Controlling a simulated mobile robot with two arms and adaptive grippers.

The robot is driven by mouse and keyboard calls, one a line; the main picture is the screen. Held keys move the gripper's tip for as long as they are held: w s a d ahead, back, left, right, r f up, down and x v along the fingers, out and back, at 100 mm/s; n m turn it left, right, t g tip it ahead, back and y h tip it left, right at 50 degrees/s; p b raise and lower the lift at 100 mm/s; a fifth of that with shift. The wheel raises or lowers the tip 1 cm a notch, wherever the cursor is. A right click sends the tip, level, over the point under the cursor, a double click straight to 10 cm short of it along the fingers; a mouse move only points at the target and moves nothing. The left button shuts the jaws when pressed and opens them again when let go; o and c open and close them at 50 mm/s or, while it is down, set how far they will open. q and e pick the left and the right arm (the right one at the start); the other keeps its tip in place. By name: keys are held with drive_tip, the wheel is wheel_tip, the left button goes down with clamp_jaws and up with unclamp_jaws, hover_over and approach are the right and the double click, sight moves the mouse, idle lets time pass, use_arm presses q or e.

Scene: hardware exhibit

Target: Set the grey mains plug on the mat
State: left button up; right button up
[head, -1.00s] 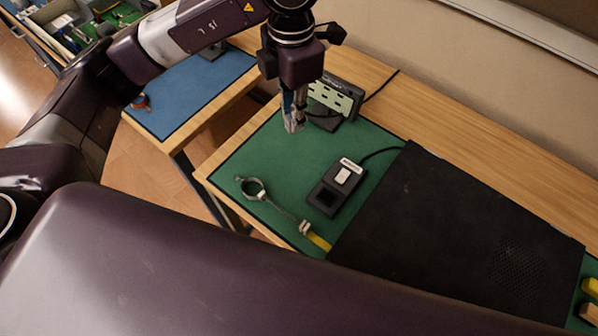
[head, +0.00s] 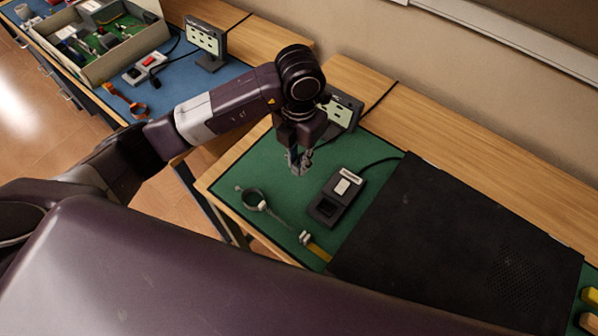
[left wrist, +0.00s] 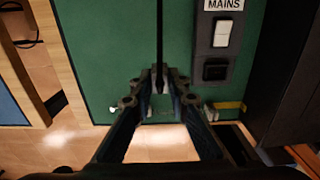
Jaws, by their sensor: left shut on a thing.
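My left gripper (head: 300,167) is above the green mat (head: 232,174), left of the black MAINS box (head: 337,196). It is shut on a small grey thing, which I take to be the grey mains plug (left wrist: 159,77). The fingers hide most of it in the head view. In the left wrist view it sits between the fingertips, with a thin dark line running up from it, perhaps its lead. A gap to the mat seems to remain, but its height is hard to tell. My right gripper is not in view.
A grey ring (head: 253,198) with a thin strip lies at the mat's front left. A small display (head: 345,107) stands behind my gripper. A large black panel (head: 450,240) covers the right side. Left of the MAINS box the mat is mostly clear.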

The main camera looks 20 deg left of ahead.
use_arm(q)
wheel_tip(320, 180, down, 6)
drive_tip(key=shift+f+p, duration=0.1)
drive_tip(key=shift+p, duration=0.4)
drive_tip(key=shift+f, duration=0.15)
drive_tip(key=shift+f, duration=0.25)
drive_tip(key=o, duration=0.9)
drive_tip(key=shift+r, duration=0.1)
drive_tip(key=shift+c, duration=0.2)
drive_tip(key=shift+r, duration=0.1)
